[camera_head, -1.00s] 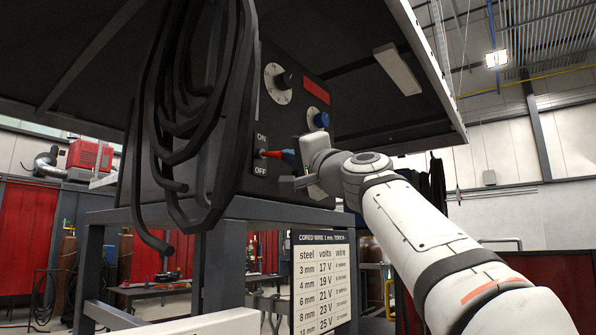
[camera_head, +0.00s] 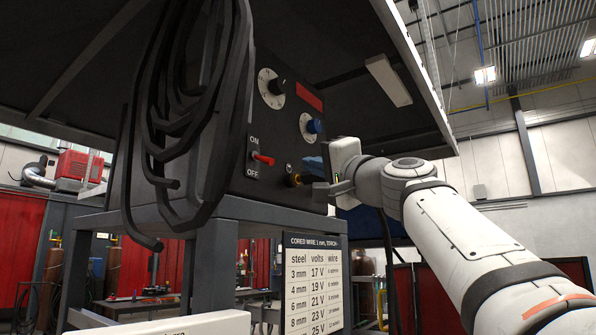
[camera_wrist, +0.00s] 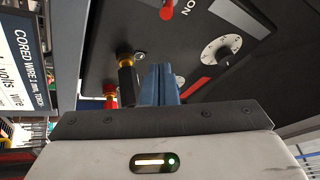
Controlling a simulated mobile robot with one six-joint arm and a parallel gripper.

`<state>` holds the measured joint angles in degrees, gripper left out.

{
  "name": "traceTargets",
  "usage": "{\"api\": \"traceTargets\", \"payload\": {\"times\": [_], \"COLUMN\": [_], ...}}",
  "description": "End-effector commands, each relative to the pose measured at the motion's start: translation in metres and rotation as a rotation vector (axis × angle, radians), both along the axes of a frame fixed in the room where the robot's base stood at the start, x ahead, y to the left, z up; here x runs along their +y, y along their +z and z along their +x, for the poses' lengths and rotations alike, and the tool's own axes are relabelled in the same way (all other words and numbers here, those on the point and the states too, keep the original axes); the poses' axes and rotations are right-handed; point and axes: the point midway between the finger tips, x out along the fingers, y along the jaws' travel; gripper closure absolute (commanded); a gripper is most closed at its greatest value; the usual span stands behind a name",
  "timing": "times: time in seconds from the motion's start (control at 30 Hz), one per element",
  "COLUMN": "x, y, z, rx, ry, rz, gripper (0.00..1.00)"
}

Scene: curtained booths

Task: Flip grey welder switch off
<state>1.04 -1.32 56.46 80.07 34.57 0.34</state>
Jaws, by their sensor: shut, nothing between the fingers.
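The dark welder panel (camera_head: 284,140) faces me in the head view, with a red-levered switch (camera_head: 263,159) between its ON and OFF labels. The lever sticks out and looks slightly tilted down; I cannot tell its exact setting. The lever also shows at the top edge of the wrist view (camera_wrist: 167,12). My gripper (camera_head: 311,165) is shut and empty, to the right of the switch and apart from it. In the wrist view its blue fingers (camera_wrist: 160,74) are together in front of the panel, with the lever beyond them.
A brass-ringed socket (camera_head: 293,180) is close to my gripper. A blue knob (camera_head: 314,128), a white dial (camera_head: 271,88) and a red display (camera_head: 309,97) are above. Black cable coils (camera_head: 190,110) hang at the left. A settings sign (camera_head: 312,285) hangs below.

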Motion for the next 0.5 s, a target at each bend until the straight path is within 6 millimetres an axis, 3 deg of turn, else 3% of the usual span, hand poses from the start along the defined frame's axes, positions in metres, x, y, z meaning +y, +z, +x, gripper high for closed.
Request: {"api": "traceTargets", "payload": {"times": [0.03,0.2,0.5], "x": [-0.005,-0.013,-0.015], "y": [-0.009,-0.016,-0.017], "z": [-0.006,-0.019,-0.022], "rx": [0.0,-0.001,0.001], "ry": [-0.002,0.0,0.001], "rz": [-0.001,-0.001,0.0], "gripper": [1.0,1.0,1.0]}}
